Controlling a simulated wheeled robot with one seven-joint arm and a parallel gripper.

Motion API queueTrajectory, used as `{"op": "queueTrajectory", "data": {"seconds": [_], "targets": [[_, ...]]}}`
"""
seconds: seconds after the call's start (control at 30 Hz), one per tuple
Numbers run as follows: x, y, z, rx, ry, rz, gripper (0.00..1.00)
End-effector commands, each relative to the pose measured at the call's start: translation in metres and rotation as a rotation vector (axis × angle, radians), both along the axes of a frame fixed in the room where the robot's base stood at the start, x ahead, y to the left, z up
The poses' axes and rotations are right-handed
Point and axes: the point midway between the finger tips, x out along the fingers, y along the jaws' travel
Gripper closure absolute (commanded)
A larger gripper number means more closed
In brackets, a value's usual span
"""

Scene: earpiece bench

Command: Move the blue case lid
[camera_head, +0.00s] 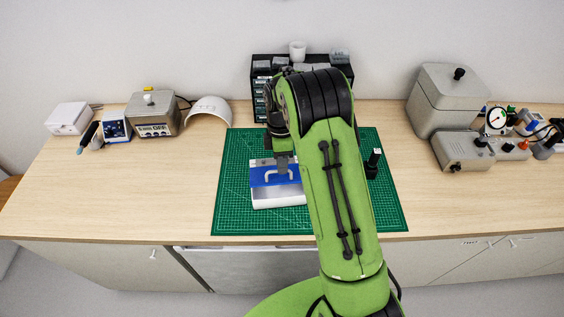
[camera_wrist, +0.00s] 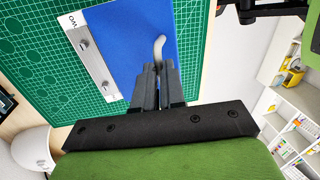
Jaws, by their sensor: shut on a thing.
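The blue case lid (camera_head: 262,177) is on the white case (camera_head: 278,201), which lies on the green cutting mat. My gripper (camera_head: 282,166) is above the lid and shut on its pale arched handle. In the wrist view, the blue lid (camera_wrist: 120,40) fills the upper middle, and the fingertips of my gripper (camera_wrist: 158,70) close on the handle (camera_wrist: 159,45). A silver strip with two latch-like fittings (camera_wrist: 90,55) runs along one edge. My arm hides the right end of the case in the head view.
The green mat (camera_head: 232,210) has bare room left of the case. A small dark bottle (camera_head: 374,163) stands right of my arm. A dark drawer rack (camera_head: 262,75) is behind.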

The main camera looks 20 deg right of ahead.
Motion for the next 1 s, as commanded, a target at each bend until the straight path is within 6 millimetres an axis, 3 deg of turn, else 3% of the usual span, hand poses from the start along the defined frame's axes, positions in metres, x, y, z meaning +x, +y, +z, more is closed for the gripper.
{"op": "queueTrajectory", "data": {"seconds": [0.6,0.63,0.8,1.0], "targets": [[0.0002,-0.0009,-0.0007,-0.002,-0.001,-0.002,1.00],[0.0002,-0.0010,-0.0007,-0.002,-0.001,-0.002,0.87],[0.0000,-0.0007,-0.0005,-0.001,0.000,-0.002,0.64],[-0.0001,-0.0004,-0.0004,-0.001,0.000,-0.001,0.64]]}}
